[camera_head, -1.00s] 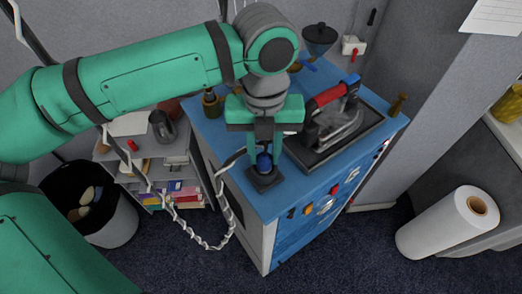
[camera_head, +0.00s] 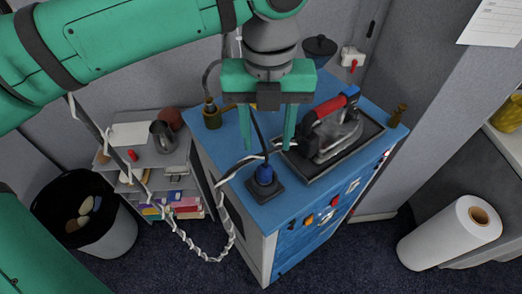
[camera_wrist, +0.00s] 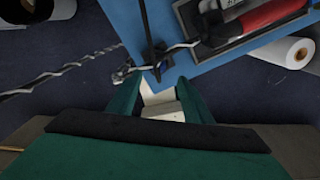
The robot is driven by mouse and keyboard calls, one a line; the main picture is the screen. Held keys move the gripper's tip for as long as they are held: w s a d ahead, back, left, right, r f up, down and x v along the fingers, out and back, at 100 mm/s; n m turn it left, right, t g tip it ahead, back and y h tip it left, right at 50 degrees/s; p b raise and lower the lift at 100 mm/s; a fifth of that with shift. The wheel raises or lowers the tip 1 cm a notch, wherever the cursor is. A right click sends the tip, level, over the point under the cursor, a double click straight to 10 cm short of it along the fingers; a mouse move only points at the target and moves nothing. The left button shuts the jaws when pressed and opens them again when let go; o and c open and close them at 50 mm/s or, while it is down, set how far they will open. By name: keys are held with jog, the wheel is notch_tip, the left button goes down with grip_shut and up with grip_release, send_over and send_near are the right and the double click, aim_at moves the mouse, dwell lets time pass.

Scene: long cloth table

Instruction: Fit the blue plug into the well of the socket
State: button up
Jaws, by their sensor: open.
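The blue plug (camera_head: 264,172) stands upright in the dark square socket (camera_head: 266,187) near the front left corner of the blue cabinet top. A dark cord rises from the plug. How deep the plug sits in the well cannot be told. My gripper (camera_head: 267,146) is open and empty, above and slightly behind the plug, its two green fingers spread apart and touching nothing that I can see. In the wrist view, the fingers (camera_wrist: 160,88) show at the centre, with the plug and socket small and partly hidden beyond them.
An iron with a red handle (camera_head: 333,125) rests on a dark tray (camera_head: 305,175) to the right of the socket. A brass pot (camera_head: 212,118) and a wooden peg (camera_head: 398,115) stand on the cabinet top (camera_head: 290,205). A twisted cord hangs off its left side.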

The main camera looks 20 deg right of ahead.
jog(key=r, duration=0.3)
jog(key=shift+a+r, duration=0.2)
jog(key=shift+w, duration=0.3)
